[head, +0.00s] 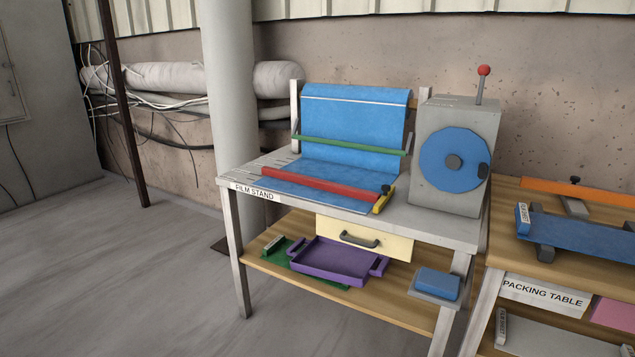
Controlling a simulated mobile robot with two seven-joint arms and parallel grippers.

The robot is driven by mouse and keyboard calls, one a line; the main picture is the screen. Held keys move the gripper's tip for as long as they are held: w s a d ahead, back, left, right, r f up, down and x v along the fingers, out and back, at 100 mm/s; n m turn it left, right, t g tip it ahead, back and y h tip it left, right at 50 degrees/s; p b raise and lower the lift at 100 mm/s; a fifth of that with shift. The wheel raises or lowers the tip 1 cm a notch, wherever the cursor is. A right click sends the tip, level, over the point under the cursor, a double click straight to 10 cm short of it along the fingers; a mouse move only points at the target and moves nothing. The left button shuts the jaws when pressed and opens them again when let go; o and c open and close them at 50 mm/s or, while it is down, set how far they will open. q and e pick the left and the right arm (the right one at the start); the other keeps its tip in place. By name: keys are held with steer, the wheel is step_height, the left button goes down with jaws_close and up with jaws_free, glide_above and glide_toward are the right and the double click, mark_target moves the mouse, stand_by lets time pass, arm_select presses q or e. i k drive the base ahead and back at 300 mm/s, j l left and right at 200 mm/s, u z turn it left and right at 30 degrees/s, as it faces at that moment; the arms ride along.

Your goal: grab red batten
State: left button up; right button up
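The red batten (320,185) is a long, thin bar on the film stand (438,226). It lies across the lower front part of a blue film sheet (355,128), slanting down to the right. Its right end is close to a yellow piece (383,201) with a black knob. A green bar (350,145) crosses the film higher up, behind the red batten. Neither of my grippers shows in the head view.
A grey box with a blue wheel (454,160) and a red-tipped lever stands right of the film. The shelf below holds a purple tray (330,258) and a blue block (437,284). The packing table (510,249) stands at the right. Floor at left is clear.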

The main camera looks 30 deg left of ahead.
mark_target(356, 193)
steer(key=i+j+z, duration=0.1)
steer(key=j, duration=0.3)
steer(key=i+j+z, duration=0.15)
steer(key=j, duration=0.25)
steer(key=i+j+z, duration=0.1)
steer(key=j, duration=0.3)
steer(key=i+j+z, duration=0.1)
steer(key=j, duration=0.35)
steer(key=i+j+z, duration=0.1)
steer(key=j, duration=0.35)
steer(key=i+l, duration=0.05)
